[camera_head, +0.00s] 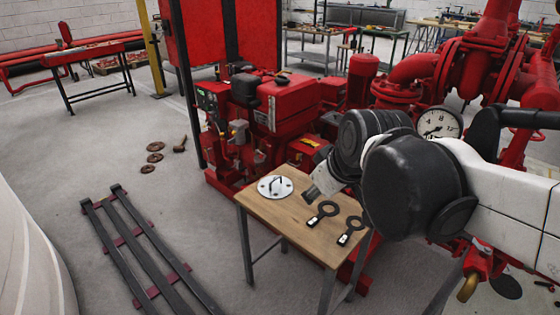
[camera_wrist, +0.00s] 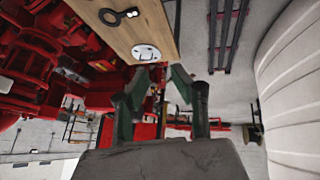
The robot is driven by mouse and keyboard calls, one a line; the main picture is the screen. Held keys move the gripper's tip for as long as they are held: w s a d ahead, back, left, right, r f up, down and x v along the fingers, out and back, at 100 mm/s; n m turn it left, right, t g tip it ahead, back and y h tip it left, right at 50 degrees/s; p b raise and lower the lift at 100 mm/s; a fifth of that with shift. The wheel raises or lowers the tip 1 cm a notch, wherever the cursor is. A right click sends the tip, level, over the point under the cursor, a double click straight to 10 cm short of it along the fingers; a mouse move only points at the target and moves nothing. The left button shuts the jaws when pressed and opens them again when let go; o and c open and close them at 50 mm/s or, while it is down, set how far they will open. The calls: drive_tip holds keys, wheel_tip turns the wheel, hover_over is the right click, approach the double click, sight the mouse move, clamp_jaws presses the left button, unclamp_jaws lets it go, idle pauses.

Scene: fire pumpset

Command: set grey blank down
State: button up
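The grey blank (camera_head: 274,187) is a pale round disc with a few dark marks or holes and a small upright handle. It lies flat on the far left part of the small wooden table (camera_head: 296,212). In the wrist view the blank (camera_wrist: 146,52) shows just past my fingertips. My gripper (camera_wrist: 158,70) has its two dark green fingers spread apart, with nothing visible between them. In the head view my gripper (camera_head: 314,190) is to the right of the blank and apart from it, partly hidden by my wrist.
Two black ring-ended plates, one nearer the blank (camera_head: 322,212) and one farther right (camera_head: 350,230), lie on the table. The red engine (camera_head: 285,100) stands close behind it. A dark rail rack (camera_head: 140,245) lies on the floor to the left. Rusty discs (camera_head: 154,157) lie beyond.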

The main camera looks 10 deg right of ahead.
drive_tip(key=s+f+m, duration=0.2)
drive_tip(key=s+m, duration=0.3)
drive_tip(key=s, duration=0.3)
drive_tip(key=shift+s+d+f+t+h, duration=0.15)
drive_tip(key=shift+f+t+h, duration=0.1)
drive_tip(key=shift+t+h, duration=0.05)
wheel_tip(320, 180, up, 10)
drive_tip(key=r+p, duration=0.1)
drive_tip(key=p, duration=0.9)
wheel_tip(320, 180, down, 13)
drive_tip(key=b, duration=1.2)
drive_tip(key=shift+f, duration=0.2)
